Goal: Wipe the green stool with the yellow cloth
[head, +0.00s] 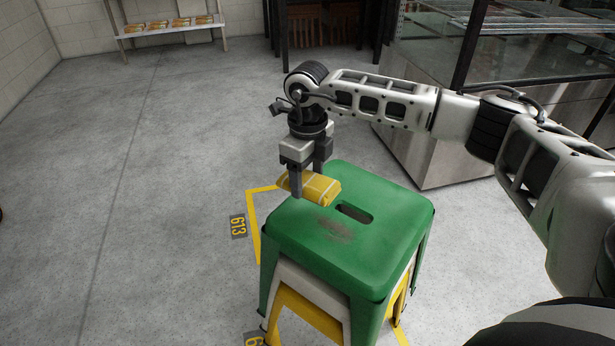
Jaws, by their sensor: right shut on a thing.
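The green stool (390,230) stands at the centre right of the head view, on top of a stack with white and yellow stools under it. Its seat has a slot in the middle and a dark smudge left of the slot. The yellow cloth (320,190) is a folded pad with pale lines. My right gripper (308,188) points down and is shut on the cloth, at the far left edge of the seat. I cannot tell whether the cloth touches the seat. My left gripper is not in view.
Yellow floor tape (253,222) with a 613 label (238,226) runs beside the stools. A glass and steel display case (430,150) stands behind at the right. A low shelf (165,30) with packets is at the back left. The floor at left is clear.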

